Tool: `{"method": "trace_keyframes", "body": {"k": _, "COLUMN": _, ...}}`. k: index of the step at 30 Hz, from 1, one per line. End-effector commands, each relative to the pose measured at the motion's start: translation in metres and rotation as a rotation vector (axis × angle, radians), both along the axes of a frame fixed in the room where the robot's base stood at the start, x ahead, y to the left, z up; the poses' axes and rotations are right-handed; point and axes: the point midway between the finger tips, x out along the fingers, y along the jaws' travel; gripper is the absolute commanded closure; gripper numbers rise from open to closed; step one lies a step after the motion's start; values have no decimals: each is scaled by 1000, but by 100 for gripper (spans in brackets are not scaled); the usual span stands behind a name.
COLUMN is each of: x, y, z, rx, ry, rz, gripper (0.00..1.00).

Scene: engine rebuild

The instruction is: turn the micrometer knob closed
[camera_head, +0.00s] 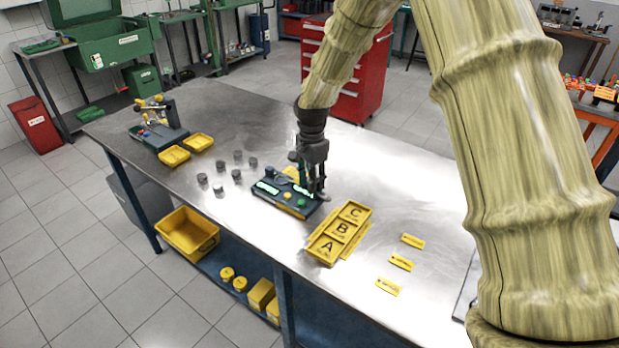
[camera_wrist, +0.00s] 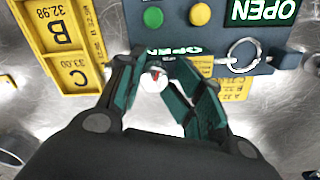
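The micrometer station is a dark blue block (camera_head: 286,197) on the bench, with a yellow and a green button. In the wrist view its panel (camera_wrist: 215,48) has a lit green OPEN sign (camera_wrist: 262,11). A pale round knob with a red mark (camera_wrist: 154,80) is at its edge. My gripper (camera_head: 318,192) points down at the right end of the station. In the wrist view my gripper (camera_wrist: 153,65) has its fingertips drawn in closely around the knob, one on each side, and appears shut on it. Where the fingers touch it is partly hidden.
A yellow tray marked A, B, C (camera_head: 328,247) stands close to the right of the station. Several dark cylinders (camera_head: 219,190) stand to its left. Yellow tags (camera_head: 401,262) lie at the right. The bench (camera_head: 375,170) is clear behind the station.

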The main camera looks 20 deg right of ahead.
Motion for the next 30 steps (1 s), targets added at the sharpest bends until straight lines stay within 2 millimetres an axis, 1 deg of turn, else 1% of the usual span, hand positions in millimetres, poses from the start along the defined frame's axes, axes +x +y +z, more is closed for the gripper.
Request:
{"method": "trace_keyframes", "body": {"k": 1, "x": 1, "y": 0, "z": 3, "rx": 0, "ry": -8, "rz": -1, "gripper": 92}}
{"method": "trace_keyframes", "body": {"k": 3, "x": 2, "y": 0, "z": 3, "rx": 1, "ry": -6, "rz": -1, "gripper": 100}}
{"method": "trace_keyframes", "body": {"k": 6, "x": 5, "y": -1, "z": 1, "rx": 1, "ry": 1, "rz": -2, "gripper": 96}}
{"method": "trace_keyframes", "body": {"k": 8, "x": 6, "y": -1, "z": -1, "rx": 0, "ry": 5, "rz": -1, "gripper": 100}}
{"method": "trace_keyframes", "body": {"k": 20, "x": 7, "y": 2, "z": -5, "rx": 1, "ry": 12, "rz": 11, "gripper": 100}}
{"method": "trace_keyframes", "body": {"k": 26, "x": 7, "y": 3, "z": -5, "rx": 3, "ry": 12, "rz": 74, "gripper": 100}}
{"method": "trace_keyframes", "body": {"k": 30, "x": 6, "y": 3, "z": -5, "rx": 5, "ry": 13, "rz": 163, "gripper": 100}}
